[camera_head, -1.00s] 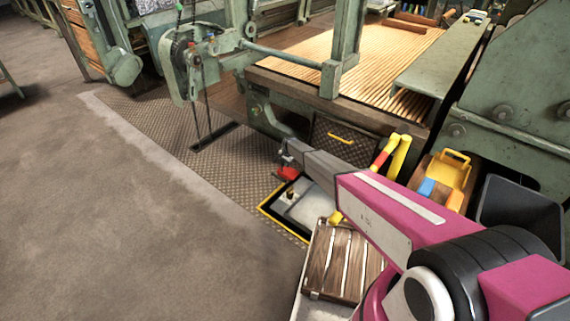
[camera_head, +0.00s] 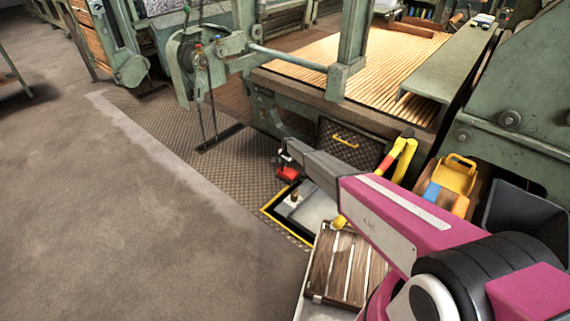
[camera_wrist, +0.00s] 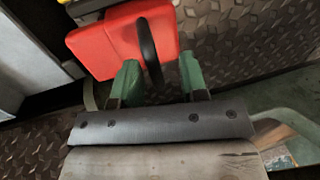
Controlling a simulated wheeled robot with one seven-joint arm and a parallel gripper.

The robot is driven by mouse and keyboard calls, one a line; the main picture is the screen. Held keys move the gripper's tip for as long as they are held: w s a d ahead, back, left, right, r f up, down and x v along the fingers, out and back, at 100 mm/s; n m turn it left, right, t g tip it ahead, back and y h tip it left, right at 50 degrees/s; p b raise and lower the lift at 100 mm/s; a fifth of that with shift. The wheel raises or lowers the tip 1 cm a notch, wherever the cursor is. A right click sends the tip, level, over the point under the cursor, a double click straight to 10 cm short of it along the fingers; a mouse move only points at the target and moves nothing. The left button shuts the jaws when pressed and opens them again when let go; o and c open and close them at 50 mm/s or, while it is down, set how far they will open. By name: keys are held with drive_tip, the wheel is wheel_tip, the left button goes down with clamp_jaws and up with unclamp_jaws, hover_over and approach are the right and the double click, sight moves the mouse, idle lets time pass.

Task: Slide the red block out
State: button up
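The red block (camera_head: 288,174) sits low by the machine's base, at the back edge of a yellow-rimmed recess, in the head view. In the wrist view the red block (camera_wrist: 108,44) fills the upper left, with a dark curved handle or strap (camera_wrist: 149,52) on its right side. My gripper (camera_wrist: 160,80) is open, with two green fingers apart. The left finger overlaps the block's lower edge in the picture, and the dark strap shows between the fingers. Contact cannot be told. In the head view my gripper (camera_head: 285,155) is small, just above the block.
The yellow-rimmed recess (camera_head: 264,211) holds pale and brass parts. A wooden slatted crate (camera_head: 340,268) stands in front. A red-and-yellow post (camera_head: 403,160), a yellow toolbox (camera_head: 452,185) and a dark bin (camera_head: 525,218) are at right. The green machine stands behind. Floor at left is clear.

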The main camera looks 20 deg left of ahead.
sight(287, 171)
wheel_tip(287, 171, up, 11)
drive_tip(key=d, duration=0.2)
drive_tip(key=shift+s+f, duration=0.2)
drive_tip(key=shift+s, duration=0.25)
drive_tip(key=shift+a, duration=0.1)
